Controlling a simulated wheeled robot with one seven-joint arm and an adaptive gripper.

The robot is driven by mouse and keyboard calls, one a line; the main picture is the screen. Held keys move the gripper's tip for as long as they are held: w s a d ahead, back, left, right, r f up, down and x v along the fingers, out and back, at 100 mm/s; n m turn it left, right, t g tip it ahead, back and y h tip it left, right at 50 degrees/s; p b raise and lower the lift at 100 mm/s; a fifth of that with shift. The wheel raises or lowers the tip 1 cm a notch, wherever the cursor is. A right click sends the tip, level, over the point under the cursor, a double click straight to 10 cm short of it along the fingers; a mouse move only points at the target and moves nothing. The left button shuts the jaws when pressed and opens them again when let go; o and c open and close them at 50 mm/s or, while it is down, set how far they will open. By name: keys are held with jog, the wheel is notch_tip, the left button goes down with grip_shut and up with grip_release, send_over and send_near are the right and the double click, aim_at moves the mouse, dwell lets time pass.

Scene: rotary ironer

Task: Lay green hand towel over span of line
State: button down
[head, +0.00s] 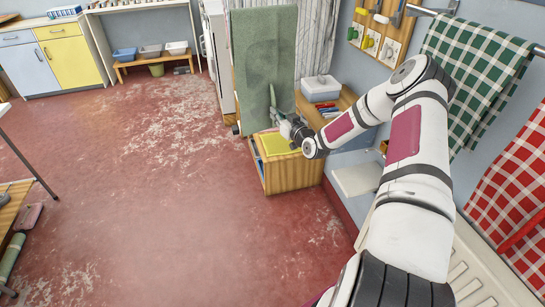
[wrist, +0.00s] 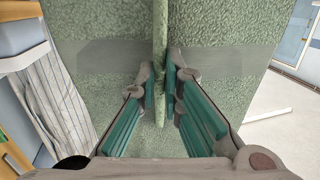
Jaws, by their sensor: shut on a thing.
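The green hand towel (head: 264,45) hangs upright as a wide sheet at the top middle of the head view. No line that I can make out clearly shows near the towel.
A metal rail (head: 480,26) at right carries a green checked cloth (head: 468,75) and a red checked cloth (head: 510,185). A wooden cabinet with a yellow-green top (head: 277,144) stands below my gripper. A striped curtain (head: 316,38) hangs behind. The red floor (head: 150,200) is mostly clear.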

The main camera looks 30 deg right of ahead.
jog(key=s+p, duration=0.1)
jog(key=s, duration=0.1)
jog(key=s+a+p, duration=0.1)
jog(key=s+p, duration=0.1)
jog(key=s, duration=0.1)
jog(key=shift+s+a, duration=0.25)
jog(key=shift+s, duration=0.05)
dwell(0.5)
jog(key=s+a+r, duration=0.2)
jog(key=s+a, duration=0.1)
jog(key=a, duration=0.6)
jog(key=s+a+r+p, duration=0.1)
jog(key=s+a+r, duration=0.2)
jog(key=a, duration=0.6)
jog(key=s+a+r+y, duration=0.1)
jog(key=s+a+r, duration=0.2)
jog(key=a, duration=0.6)
jog(key=shift+s+r+p, duration=0.2)
jog(key=shift+s+p, duration=0.2)
jog(key=shift+s, duration=0.1)
jog(key=shift+f, duration=0.1)
